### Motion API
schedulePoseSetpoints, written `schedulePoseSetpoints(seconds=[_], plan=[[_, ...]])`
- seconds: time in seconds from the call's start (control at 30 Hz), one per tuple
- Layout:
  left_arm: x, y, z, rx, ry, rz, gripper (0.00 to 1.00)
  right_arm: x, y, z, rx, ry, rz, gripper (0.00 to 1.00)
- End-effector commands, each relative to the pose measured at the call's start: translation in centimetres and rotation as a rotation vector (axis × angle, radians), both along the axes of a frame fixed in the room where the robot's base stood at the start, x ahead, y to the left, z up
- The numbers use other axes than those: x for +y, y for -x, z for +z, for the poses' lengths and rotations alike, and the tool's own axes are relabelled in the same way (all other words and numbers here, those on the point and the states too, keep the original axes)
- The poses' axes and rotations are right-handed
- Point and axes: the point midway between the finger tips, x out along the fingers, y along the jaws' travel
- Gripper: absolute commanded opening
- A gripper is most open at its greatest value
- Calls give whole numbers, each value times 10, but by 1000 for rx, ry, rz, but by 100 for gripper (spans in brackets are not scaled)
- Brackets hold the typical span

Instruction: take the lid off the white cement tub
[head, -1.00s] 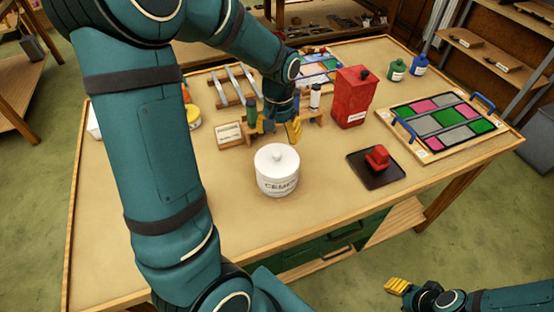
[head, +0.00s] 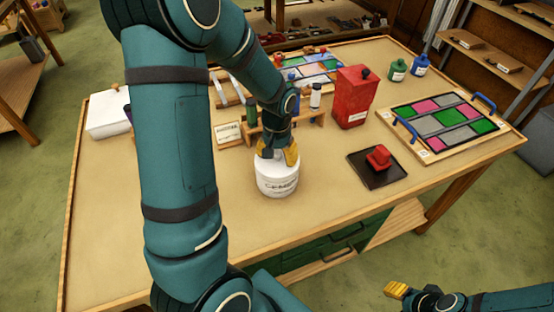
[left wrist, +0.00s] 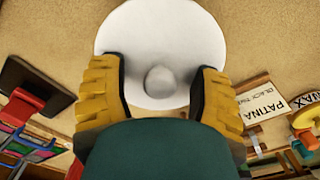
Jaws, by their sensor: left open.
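The white cement tub (head: 277,185) stands upright on the workbench, with its lettering facing the front. Its round white lid (left wrist: 160,28) is on top, with a round knob (left wrist: 160,82) in the middle, seen in the left wrist view. My left gripper (head: 277,157) is over the tub from behind and hides most of the lid in the head view. Its yellow fingers (left wrist: 161,92) are open, one on either side of the knob and apart from it. My right gripper (head: 397,288) is low at the front right, off the bench; its opening does not show clearly.
A small rack with bottles (head: 315,97) stands just behind the tub. A red canister (head: 355,97) and a black tray (head: 363,176) with a red object are to the right. The leaded panel (head: 446,122) lies further right. Bench front is clear.

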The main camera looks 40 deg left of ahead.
Motion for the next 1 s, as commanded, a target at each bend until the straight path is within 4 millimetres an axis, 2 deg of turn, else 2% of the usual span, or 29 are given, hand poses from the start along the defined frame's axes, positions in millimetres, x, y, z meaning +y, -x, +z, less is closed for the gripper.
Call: schedulePoseSetpoints(seconds=[0.03, 0.17, 0.2, 0.23, 0.67, 0.77, 1.0], plan=[[0, 0, 0, 0, 0, 0, 62, 0, 0, 0, 0, 0, 0, 47], [0, 0, 0, 0, 0, 0, 16, 0, 0, 0, 0, 0, 0, 47], [0, 0, 0, 0, 0, 0, 2, 0, 0, 0, 0, 0, 0, 47], [0, 0, 0, 0, 0, 0, 0, 0, 0, 0, 0, 0, 0, 47], [0, -1, 6, -2, -1, 0, 0, 0, 0, 1, -1, 0, 0, 47], [0, -1, 19, -4, 0, 0, 0, 0, -1, 4, -2, 0, -2, 47], [0, -1, 66, -5, -1, 0, 0, -1, -3, 11, -8, 2, -6, 47]])
